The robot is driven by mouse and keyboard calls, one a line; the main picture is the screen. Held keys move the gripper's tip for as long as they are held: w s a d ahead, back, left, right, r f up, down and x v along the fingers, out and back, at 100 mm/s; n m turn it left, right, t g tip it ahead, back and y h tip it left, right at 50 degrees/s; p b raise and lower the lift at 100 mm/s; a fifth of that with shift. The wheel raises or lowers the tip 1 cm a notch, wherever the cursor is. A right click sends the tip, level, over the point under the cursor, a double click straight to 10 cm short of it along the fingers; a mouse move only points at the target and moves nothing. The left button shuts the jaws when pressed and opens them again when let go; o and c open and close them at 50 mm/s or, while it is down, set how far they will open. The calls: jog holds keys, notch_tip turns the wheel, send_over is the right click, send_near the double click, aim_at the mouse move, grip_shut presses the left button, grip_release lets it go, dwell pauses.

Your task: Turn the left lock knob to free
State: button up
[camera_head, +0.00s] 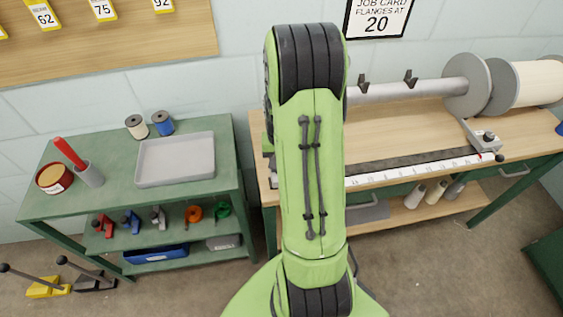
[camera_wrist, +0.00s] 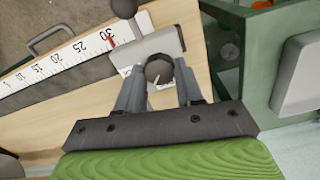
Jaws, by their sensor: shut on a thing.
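In the wrist view the left lock knob (camera_wrist: 159,68) is a dark round knob with a pale line on it. It sits by a grey block (camera_wrist: 150,46) at the end of the white ruler (camera_wrist: 75,55). My gripper (camera_wrist: 158,80) has one finger on each side of the knob and is shut on it. In the head view my green arm hides the gripper and this knob. The other lock knob (camera_head: 489,136) shows there at the right end of the ruler.
A dark ball-ended handle (camera_wrist: 123,7) stands close to the grey block. A roller bar (camera_head: 410,91) with grey flanges runs along the back of the wooden bench. A green table (camera_head: 110,200) with a grey tray (camera_head: 139,178) stands to the left, close beside the bench.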

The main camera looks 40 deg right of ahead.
jog(key=n, duration=0.4)
jog(key=shift+w+n, duration=0.1)
jog(key=shift+n, duration=2.1)
jog(key=o, duration=1)
jog(key=shift+o, duration=0.2)
notch_tip(320, 180, up, 16)
jog(key=p, duration=0.4)
jog(key=shift+f, duration=0.1)
